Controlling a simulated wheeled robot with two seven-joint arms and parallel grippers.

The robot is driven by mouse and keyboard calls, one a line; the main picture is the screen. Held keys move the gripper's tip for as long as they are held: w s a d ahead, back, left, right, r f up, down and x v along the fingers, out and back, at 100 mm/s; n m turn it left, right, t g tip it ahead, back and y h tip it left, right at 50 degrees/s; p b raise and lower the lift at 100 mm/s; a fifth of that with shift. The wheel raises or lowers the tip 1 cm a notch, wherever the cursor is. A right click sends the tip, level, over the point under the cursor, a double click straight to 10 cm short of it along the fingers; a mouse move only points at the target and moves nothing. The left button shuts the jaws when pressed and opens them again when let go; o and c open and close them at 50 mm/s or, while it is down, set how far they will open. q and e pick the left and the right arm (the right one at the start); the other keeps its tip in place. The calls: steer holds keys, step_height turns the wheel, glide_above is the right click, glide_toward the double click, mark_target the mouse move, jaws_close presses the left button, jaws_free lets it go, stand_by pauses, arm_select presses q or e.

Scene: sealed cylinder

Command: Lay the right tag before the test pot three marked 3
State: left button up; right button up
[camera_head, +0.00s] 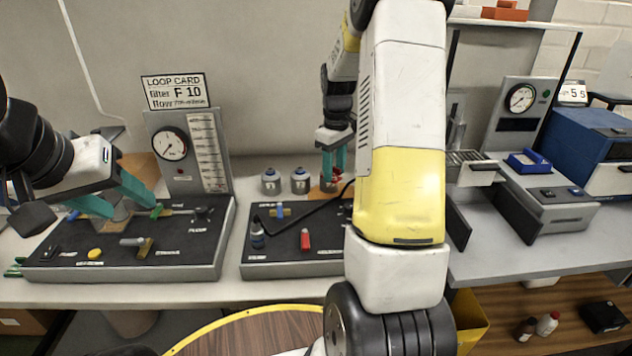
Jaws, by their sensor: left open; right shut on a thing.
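Two grey pots with pale labels stand side by side at the back of the table: a left pot (270,182) and a middle pot (300,181). The labels are too small to read with certainty. My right gripper (333,172) points down just right of them, shut on a small red thing (329,182) low at the table. I cannot tell whether it is a tag; the fingers and my arm hide much of it. A third pot is not clear behind the fingers. My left gripper (118,200) is open and empty above the left panel.
The left panel (130,273) bears a gauge, valves and a loop card (175,92). My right arm covers the centre. A blue tray (529,161) lies on the right.

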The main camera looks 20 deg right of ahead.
step_height(320, 180, down, 8)
steer(key=shift+s+f, duration=0.1)
steer(key=shift+f, duration=0.15)
steer(key=o, duration=1)
steer(key=shift+f, duration=0.1)
steer(key=shift+o, duration=0.2)
